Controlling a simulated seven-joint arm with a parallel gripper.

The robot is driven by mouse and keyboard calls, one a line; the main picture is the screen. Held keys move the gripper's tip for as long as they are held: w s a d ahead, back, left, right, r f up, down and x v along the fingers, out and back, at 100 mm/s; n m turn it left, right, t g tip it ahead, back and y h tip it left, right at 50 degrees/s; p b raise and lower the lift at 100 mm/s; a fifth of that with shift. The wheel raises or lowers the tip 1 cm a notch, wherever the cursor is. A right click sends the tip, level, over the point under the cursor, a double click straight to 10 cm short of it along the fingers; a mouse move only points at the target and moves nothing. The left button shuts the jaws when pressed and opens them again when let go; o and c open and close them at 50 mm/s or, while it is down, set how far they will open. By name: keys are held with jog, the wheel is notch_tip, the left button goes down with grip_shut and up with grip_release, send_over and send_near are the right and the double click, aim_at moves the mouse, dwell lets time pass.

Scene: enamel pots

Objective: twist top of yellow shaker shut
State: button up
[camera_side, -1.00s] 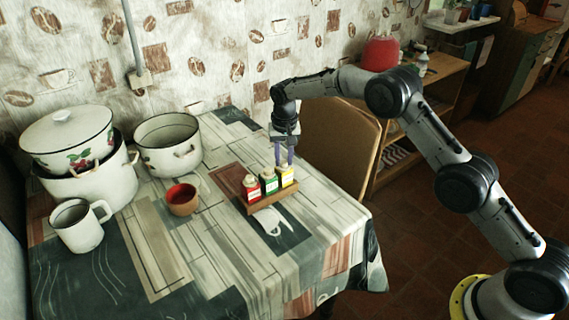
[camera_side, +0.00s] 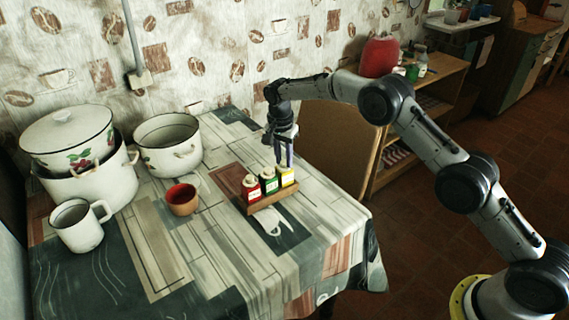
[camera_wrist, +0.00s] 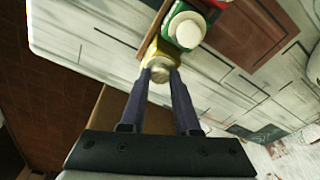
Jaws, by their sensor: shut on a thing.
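The yellow shaker (camera_side: 288,178) stands upright at the right end of a small wooden rack (camera_side: 272,197) on the table. My gripper (camera_side: 284,163) points down over it and is shut on its top. In the wrist view the two fingers of my gripper (camera_wrist: 160,76) sit on either side of the shaker's round metallic top (camera_wrist: 159,72), with part of the yellow body (camera_wrist: 151,50) showing beyond. The fingers hide the sides of the top, so I cannot tell how far it is screwed down.
A green shaker (camera_side: 270,182) and a red shaker (camera_side: 252,190) stand close beside it in the rack. An orange-brown cup (camera_side: 183,199), a white mug (camera_side: 80,226) and enamel pots (camera_side: 168,146) stand to the left. The table front is clear.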

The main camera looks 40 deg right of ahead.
jog(key=m, duration=0.5)
jog(key=shift+g, duration=0.3)
jog(key=shift+m, duration=0.9)
jog(key=m, duration=0.4)
jog(key=shift+m+g, duration=0.3)
jog(key=shift+g, duration=0.1)
jog(key=o, duration=1.4)
jog(key=shift+o, duration=0.2)
jog(key=shift+r, duration=3.55)
